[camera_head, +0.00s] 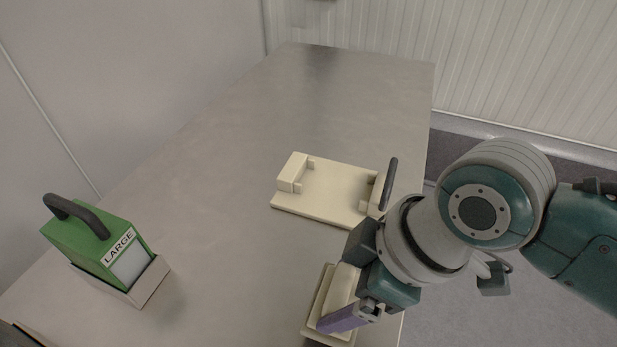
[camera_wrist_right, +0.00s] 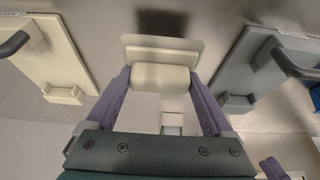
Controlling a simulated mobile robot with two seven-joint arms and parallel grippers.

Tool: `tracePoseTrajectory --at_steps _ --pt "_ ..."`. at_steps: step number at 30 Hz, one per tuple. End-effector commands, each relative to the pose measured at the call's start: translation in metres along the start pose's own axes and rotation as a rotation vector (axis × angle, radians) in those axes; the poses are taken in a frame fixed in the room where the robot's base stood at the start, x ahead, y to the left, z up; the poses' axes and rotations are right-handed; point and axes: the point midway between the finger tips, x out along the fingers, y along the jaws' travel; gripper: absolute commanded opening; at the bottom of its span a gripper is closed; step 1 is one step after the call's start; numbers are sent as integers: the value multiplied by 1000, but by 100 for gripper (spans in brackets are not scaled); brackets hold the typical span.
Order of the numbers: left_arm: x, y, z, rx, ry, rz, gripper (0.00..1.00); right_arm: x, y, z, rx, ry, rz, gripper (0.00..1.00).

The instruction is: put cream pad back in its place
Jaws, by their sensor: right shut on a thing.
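The cream pad (camera_head: 340,289) shows at the lower middle of the head view as a raised block on a flat plate. My right gripper (camera_head: 350,312), with purple fingers, is shut on it. In the right wrist view the pad's block (camera_wrist_right: 160,78) sits between both fingers, with its plate (camera_wrist_right: 140,44) behind it. The pad's underside is hidden, so I cannot tell whether it touches the table. A cream base (camera_head: 328,196) with raised corner blocks and a dark upright handle (camera_head: 389,184) lies just beyond the gripper. My left gripper does not show in the head view.
A green box (camera_head: 97,236) marked LARGE, with a dark handle, sits in a pale holder (camera_head: 150,284) at the left. A grey board (camera_wrist_right: 240,70) with a handle shows at the right of the wrist view. The table's far part (camera_head: 330,90) is clear.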

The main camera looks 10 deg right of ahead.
Motion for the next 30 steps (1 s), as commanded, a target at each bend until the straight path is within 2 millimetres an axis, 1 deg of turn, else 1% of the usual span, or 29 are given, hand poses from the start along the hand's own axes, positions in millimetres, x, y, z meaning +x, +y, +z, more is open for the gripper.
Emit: tracePoseTrajectory --at_steps 1,3,6,14,19,20,22,23,30 --pt "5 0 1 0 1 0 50 9 -1 4 2 -2 -2 10" --pt "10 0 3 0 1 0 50 21 0 9 3 -2 -2 10" --pt "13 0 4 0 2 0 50 30 0 13 2 -1 -1 10" --pt "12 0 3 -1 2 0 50 31 0 13 1 0 0 10" --pt "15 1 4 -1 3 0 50 35 0 15 1 0 0 10" --pt "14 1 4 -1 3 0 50 34 0 14 1 0 0 90" --pt "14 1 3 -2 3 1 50 34 0 14 1 -1 0 98" --pt "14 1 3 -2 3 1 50 34 0 14 1 -1 0 100" --pt "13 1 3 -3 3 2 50 33 0 14 2 -1 0 100"
